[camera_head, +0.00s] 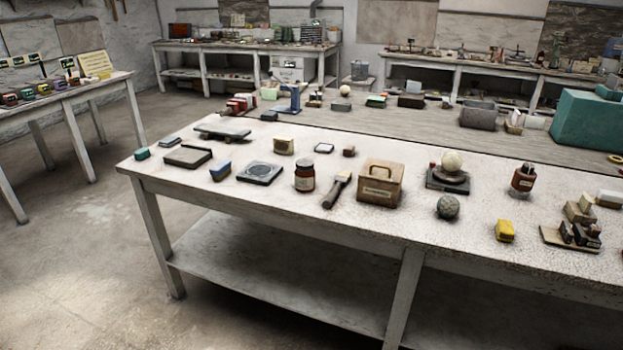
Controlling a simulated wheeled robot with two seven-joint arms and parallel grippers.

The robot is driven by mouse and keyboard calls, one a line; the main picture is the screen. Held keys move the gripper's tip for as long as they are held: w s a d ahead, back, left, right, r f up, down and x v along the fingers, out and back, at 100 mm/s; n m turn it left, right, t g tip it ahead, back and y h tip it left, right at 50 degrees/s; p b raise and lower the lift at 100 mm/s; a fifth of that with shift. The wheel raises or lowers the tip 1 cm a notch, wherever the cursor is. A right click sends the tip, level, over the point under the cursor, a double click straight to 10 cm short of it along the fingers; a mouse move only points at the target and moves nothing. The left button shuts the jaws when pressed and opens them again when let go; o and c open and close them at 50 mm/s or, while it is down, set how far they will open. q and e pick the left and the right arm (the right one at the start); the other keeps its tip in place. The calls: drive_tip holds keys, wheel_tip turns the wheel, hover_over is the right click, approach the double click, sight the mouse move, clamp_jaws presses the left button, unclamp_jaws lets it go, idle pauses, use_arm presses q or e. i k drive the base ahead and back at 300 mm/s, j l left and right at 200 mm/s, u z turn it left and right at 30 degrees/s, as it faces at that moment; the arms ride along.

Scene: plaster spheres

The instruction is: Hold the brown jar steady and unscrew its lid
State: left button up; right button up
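A brown jar (305,183) with a dark lid and a pale label stands upright on the long pale table (330,222), near its front edge. The lid sits on top of the jar. A second brown container (522,184), with a pale label and a dark top, stands further right on the same table. Neither of my grippers shows in the head view, and nothing touches the jar.
A dark square plate (261,173) lies left of the jar. A dark-handled tool (336,189) and a wooden box (380,183) with a handle stand close on its right. Bare tabletop lies in front of the jar.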

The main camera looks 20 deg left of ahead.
sight(305, 180)
drive_tip(key=j+z, duration=0.15)
drive_tip(key=z, duration=0.15)
drive_tip(key=j+z, duration=0.5)
drive_tip(key=j, duration=0.35)
drive_tip(key=k+j+z, duration=0.25)
drive_tip(key=j, duration=0.35)
drive_tip(key=k+j, duration=0.1)
drive_tip(key=j, duration=0.85)
drive_tip(key=k+j, duration=0.15)
drive_tip(key=j, duration=0.35)
drive_tip(key=j+z, duration=0.1)
drive_tip(key=j, duration=0.35)
drive_tip(key=k+j, duration=0.15)
drive_tip(key=j, duration=0.35)
